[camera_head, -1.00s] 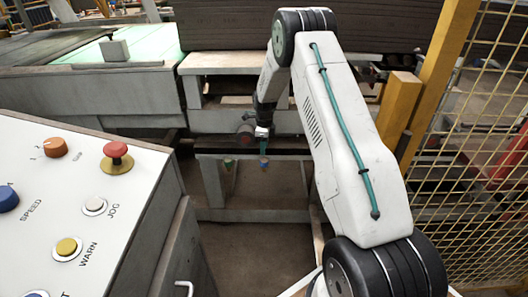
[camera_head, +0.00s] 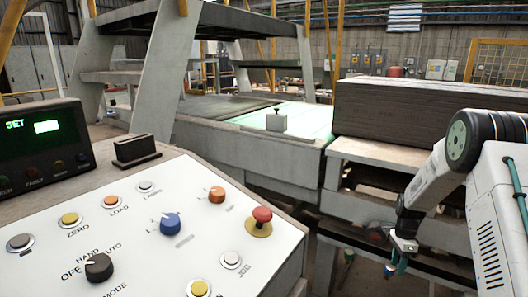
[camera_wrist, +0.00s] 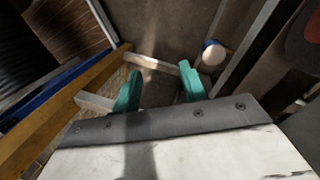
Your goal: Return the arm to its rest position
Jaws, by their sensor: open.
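My arm shows at the right edge of the head view, folded with its elbow high. My gripper (camera_head: 396,262) hangs below the forearm, partly cut by my own arm, in front of the grey frame. In the wrist view my gripper (camera_wrist: 160,88) shows two teal fingers standing apart with nothing between them. It points down toward the dark floor.
A white control panel (camera_head: 140,262) with knobs and buttons fills the lower left. A display box (camera_head: 42,145) stands behind it. A yellow beam (camera_wrist: 60,115) lies left in the wrist view.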

